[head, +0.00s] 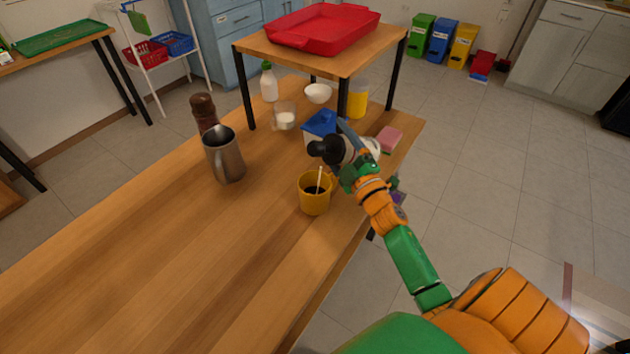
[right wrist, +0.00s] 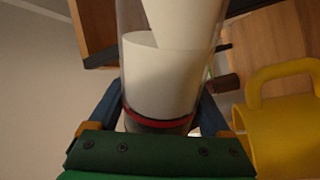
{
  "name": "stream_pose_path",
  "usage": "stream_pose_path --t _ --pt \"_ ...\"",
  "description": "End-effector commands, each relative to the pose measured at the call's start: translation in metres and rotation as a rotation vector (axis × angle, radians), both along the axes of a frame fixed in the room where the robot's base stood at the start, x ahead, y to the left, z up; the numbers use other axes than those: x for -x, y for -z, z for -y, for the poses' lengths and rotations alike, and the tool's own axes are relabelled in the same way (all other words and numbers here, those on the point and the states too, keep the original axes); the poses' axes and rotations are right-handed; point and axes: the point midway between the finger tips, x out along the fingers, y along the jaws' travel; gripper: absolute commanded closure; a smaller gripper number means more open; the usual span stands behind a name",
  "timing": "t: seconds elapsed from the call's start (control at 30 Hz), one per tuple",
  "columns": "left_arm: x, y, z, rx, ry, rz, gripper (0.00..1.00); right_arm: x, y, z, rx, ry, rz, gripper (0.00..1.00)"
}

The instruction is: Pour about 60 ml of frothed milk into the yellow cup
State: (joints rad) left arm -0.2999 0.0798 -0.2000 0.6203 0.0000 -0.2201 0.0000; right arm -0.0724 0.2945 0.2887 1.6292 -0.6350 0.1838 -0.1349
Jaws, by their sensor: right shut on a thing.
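The yellow cup (head: 314,203) stands upright on the wooden table with dark liquid inside; part of it and its handle show at the right of the right wrist view (right wrist: 275,135). My right gripper (head: 348,163) is shut on a clear container of white milk (right wrist: 165,85) with a red ring, held above and just behind the cup. In the head view its black end (head: 325,151) points left and the container looks tilted. A thin white streak (head: 319,178) stands between the black end and the cup's inside; I cannot tell whether it is a stream or a stick. My left gripper is not in view.
A metal jug (head: 225,158) and a brown grinder (head: 204,112) stand left of the cup. Behind are a glass with white contents (head: 285,118), a white bowl (head: 318,93), a blue-lidded box (head: 320,124) and a pink sponge (head: 390,138). The front left table is clear.

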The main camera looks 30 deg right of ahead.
Motion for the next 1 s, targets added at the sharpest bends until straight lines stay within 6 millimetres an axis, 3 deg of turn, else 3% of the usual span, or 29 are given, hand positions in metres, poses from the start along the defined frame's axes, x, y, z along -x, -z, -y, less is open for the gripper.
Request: stream_pose_path --t 1.0 --pt "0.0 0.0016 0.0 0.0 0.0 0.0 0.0 0.003 -0.0028 -0.0006 0.059 0.001 0.0 0.95"
